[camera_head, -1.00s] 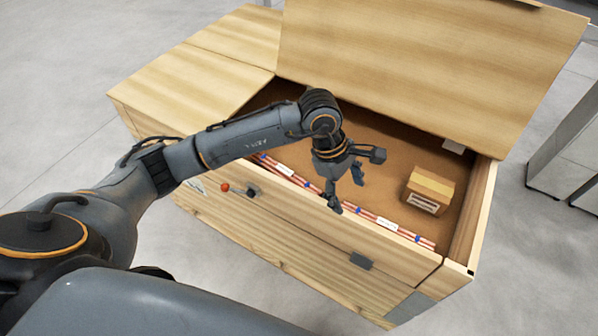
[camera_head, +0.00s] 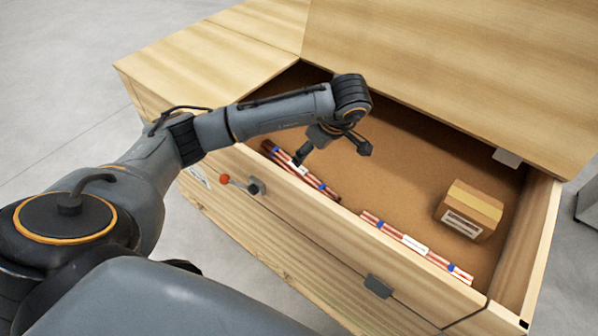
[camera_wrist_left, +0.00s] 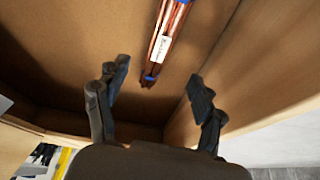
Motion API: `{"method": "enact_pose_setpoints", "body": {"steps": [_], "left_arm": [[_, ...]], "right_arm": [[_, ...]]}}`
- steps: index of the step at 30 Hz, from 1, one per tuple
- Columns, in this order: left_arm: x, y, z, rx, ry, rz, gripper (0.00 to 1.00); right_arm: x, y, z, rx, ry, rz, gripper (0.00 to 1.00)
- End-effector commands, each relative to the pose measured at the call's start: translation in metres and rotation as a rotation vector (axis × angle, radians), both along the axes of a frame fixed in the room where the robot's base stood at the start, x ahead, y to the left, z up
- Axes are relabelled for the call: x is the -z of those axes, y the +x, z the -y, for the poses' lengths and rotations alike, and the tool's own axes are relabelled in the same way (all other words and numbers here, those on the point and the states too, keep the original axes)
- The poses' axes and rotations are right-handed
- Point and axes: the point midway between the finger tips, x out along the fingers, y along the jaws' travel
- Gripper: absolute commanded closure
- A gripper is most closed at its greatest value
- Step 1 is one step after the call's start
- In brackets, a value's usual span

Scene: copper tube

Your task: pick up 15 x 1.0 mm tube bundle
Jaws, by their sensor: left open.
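Two copper tube bundles with blue bands and white labels lie in the wooden crate (camera_head: 420,300) along its front wall. The left bundle (camera_head: 324,188) is partly hidden by my gripper; the right bundle (camera_head: 413,244) lies apart from it. The label print is too small to read. My left gripper (camera_head: 333,152) is open and empty above the crate floor, by the left bundle. In the left wrist view, a bundle (camera_wrist_left: 163,42) lies ahead, its near end appearing between the open fingers (camera_wrist_left: 158,72), which do not grip it. My right gripper is not seen.
A cardboard box (camera_head: 470,209) with yellow tape sits at the crate's right end. The raised lid (camera_head: 450,70) stands behind. A red-knobbed lever (camera_head: 226,179) is on the front wall. The crate's middle floor is clear.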

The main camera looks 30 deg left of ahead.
Motion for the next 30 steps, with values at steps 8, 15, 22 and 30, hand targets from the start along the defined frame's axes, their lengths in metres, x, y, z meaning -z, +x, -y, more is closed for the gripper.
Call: {"method": "enact_pose_setpoints", "body": {"steps": [8, 15, 22, 30], "left_arm": [[0.049, 0.004, -0.019, -0.002, -0.001, -0.003, 0.32], [0.065, 0.005, -0.026, -0.001, -0.002, -0.002, 0.32], [0.097, 0.006, -0.04, -0.001, -0.002, -0.003, 0.32], [0.105, 0.008, -0.045, 0.0, -0.002, 0.0, 0.32]], "right_arm": [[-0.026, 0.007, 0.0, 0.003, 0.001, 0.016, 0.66], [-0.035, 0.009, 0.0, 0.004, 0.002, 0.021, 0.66], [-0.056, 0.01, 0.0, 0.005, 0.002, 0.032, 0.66], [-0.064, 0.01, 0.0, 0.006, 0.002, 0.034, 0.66]]}}
